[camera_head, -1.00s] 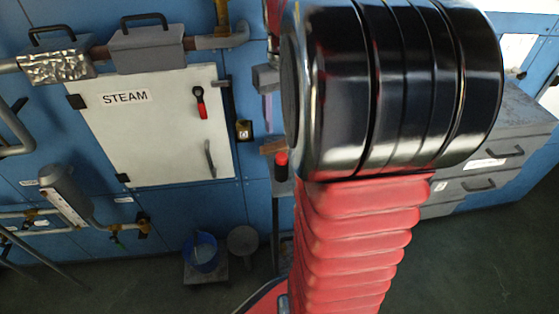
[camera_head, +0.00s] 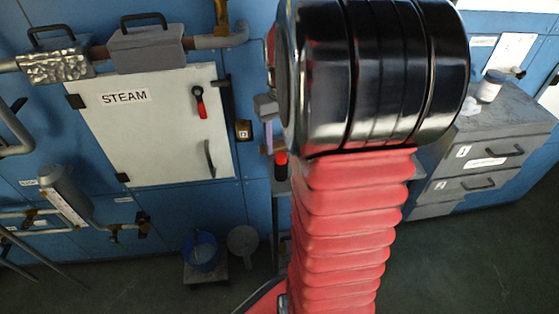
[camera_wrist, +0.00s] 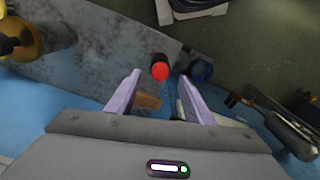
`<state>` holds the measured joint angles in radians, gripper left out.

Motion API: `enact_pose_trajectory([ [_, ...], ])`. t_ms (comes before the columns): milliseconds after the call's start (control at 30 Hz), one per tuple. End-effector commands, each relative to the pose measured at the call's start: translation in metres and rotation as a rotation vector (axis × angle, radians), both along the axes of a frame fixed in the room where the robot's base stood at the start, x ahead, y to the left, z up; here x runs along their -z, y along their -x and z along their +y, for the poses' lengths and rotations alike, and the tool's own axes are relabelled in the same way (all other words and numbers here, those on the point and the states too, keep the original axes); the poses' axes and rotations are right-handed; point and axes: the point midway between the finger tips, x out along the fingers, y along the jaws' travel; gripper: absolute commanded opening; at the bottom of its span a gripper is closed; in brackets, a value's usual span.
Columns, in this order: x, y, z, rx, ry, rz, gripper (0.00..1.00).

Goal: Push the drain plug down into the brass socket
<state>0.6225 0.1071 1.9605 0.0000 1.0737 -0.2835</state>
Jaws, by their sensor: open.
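My gripper (camera_wrist: 158,98) is open in the wrist view, with its two pale purple fingers apart. A small brown block-like piece (camera_wrist: 148,101) shows between the fingers; I cannot tell whether it is held or lies beyond. A black cylinder with a red top (camera_wrist: 160,70) is just past the fingertips. It also shows in the head view (camera_head: 281,159), just right of my gripper (camera_head: 267,148). A brass-coloured round part with a black knob (camera_wrist: 22,38) is at the upper left of the wrist view. I cannot tell for certain which parts are the drain plug and the socket.
A grey worktop (camera_wrist: 95,45) spans the wrist view's upper left. A blue bucket (camera_head: 202,252) stands low by the blue wall. The white STEAM door (camera_head: 155,125) is at left. A grey drawer cabinet (camera_head: 500,125) stands at right, carrying a white jar (camera_head: 490,86).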

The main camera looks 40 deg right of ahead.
Motion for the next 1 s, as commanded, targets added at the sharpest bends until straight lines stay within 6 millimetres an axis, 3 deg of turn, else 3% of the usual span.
enact_pose_trajectory([
  [367, 0.044, -0.002, 0.001, 0.000, 0.000, 0.001, 0.47],
  [933, 0.045, -0.002, 0.001, 0.000, 0.000, 0.000, 0.47],
  [1000, 0.045, -0.002, 0.001, 0.000, 0.000, 0.000, 0.43],
])
